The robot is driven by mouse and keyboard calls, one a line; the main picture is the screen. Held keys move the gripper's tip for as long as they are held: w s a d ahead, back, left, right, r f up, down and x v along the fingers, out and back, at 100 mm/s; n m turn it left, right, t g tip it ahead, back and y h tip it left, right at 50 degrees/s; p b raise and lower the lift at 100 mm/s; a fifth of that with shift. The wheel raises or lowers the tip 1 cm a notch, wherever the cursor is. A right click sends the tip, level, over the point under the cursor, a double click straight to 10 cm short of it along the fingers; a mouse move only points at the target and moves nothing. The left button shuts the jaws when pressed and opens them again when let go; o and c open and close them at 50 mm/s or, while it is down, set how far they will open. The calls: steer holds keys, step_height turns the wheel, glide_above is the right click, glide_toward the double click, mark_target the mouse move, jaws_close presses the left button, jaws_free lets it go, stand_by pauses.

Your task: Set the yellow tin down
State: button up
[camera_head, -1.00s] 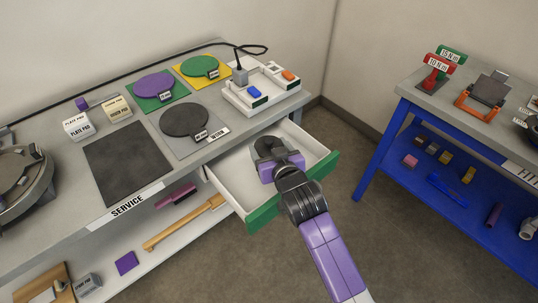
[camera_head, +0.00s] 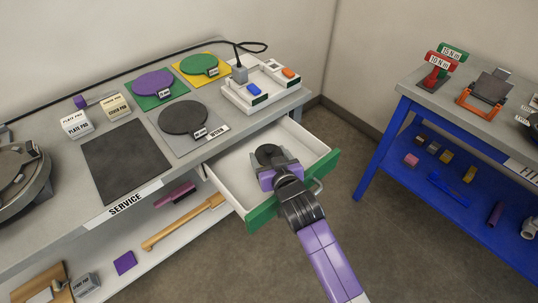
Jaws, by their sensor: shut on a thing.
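My gripper (camera_head: 272,162) is over the open drawer (camera_head: 232,175), which has white insides and a green front. It is shut on a dark round thing (camera_head: 267,152), seen from above just past the purple palm. No yellow shows on this thing, and I cannot pick out a yellow tin in the view. The gripper hides the thing's lower part, so I cannot tell whether it touches the drawer floor.
The grey bench (camera_head: 220,116) holds a dark mat (camera_head: 126,160), colored discs and a white switch tray (camera_head: 262,88). The drawer floor is bare left of my gripper. A blue-legged table (camera_head: 381,152) stands at right.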

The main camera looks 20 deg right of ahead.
steer(key=o, duration=1.4)
steer(key=shift+r, duration=0.2)
steer(key=v, duration=0.7)
steer(key=p+v, duration=0.1)
steer(key=v, duration=0.3)
steer(key=shift+s+r, duration=0.25)
steer(key=shift+r, duration=0.2)
steer(key=shift+s+r, duration=0.2)
steer(key=shift+s, duration=0.05)
